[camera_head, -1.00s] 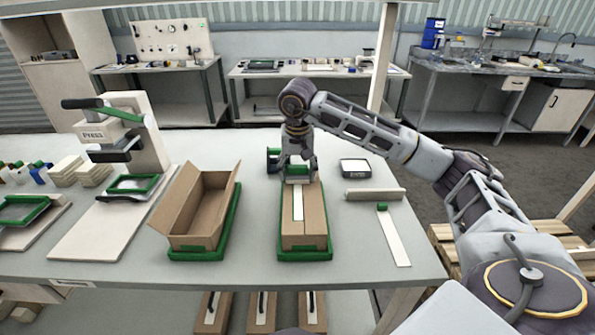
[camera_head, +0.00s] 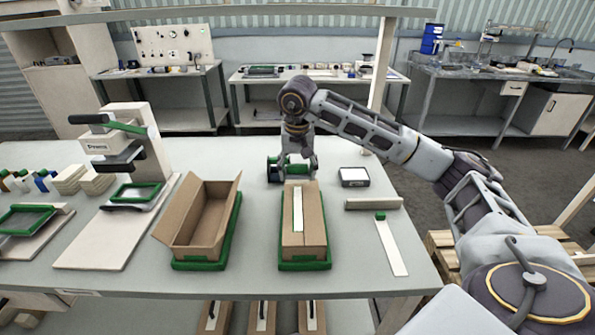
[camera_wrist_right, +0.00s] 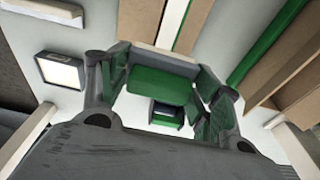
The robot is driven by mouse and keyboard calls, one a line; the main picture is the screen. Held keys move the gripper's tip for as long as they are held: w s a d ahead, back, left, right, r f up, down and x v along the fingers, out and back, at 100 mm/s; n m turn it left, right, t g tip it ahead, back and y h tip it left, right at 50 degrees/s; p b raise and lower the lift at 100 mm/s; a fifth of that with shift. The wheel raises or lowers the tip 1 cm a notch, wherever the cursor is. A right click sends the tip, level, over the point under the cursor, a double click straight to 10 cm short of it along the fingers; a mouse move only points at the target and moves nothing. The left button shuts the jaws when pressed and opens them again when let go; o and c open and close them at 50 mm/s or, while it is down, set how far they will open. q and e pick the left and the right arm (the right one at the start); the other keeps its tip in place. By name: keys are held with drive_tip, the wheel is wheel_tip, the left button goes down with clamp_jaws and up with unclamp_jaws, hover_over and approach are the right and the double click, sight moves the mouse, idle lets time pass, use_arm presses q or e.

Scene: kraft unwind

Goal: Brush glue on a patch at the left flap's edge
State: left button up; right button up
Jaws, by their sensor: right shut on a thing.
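An open cardboard box (camera_head: 207,228) stands in a green tray (camera_head: 200,264), its left flap (camera_head: 183,208) tilted up and outward. To its right a second cardboard box (camera_head: 316,235) lies closed in a green tray (camera_head: 305,266), with a white strip (camera_head: 298,212) along its middle. My right gripper (camera_head: 299,172) is over the far end of this closed box. In the right wrist view my right gripper (camera_wrist_right: 165,82) is shut on a green block with a pale grey edge (camera_wrist_right: 163,86). Glue and a brush cannot be made out. My left gripper is out of view.
A dark and green holder (camera_head: 273,171) stands behind the closed box, close to my gripper. A small tray with a pale top (camera_head: 354,176), a grey bar (camera_head: 373,203) and a white strip (camera_head: 392,248) lie to the right. A press (camera_head: 125,150) stands at left.

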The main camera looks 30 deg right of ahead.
drive_tip(key=shift+r+p, duration=0.55)
drive_tip(key=shift+r, duration=0.5)
drive_tip(key=shift+w, duration=0.15)
